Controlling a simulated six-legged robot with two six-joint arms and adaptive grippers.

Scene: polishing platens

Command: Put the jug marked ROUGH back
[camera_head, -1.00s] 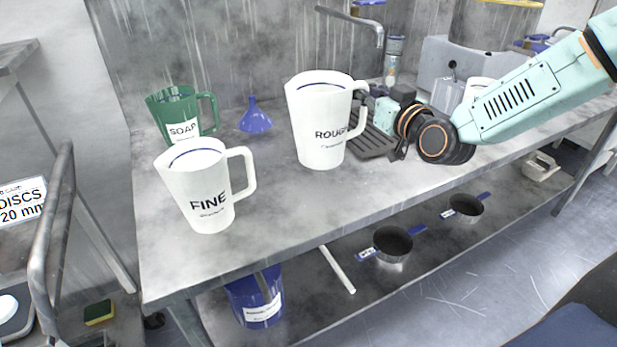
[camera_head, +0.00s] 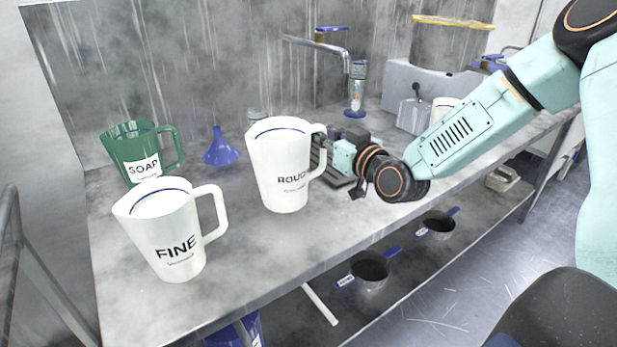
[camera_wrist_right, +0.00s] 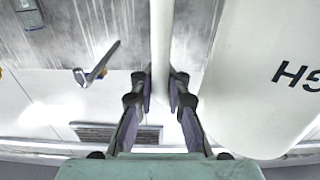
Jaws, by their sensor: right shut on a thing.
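The white jug marked ROUGH (camera_head: 275,165) is upright at the bench, right of the funnel. My right gripper (camera_head: 326,150) is shut on its handle, at the jug's right side. In the right wrist view the two fingers (camera_wrist_right: 160,90) close on the white handle (camera_wrist_right: 160,40) from both sides. The jug's body (camera_wrist_right: 262,75) fills the right of that view, its lettering partly cut off. I cannot tell whether its base touches the bench or is just above it. My left gripper is not in view.
The white FINE jug (camera_head: 165,235) stands at the front left, with the green SOAP jug (camera_head: 140,155) behind it. A blue funnel (camera_head: 220,150) stands between SOAP and ROUGH. A tap (camera_head: 320,45) reaches over the back. The bench (camera_head: 235,255) is clear in front of ROUGH.

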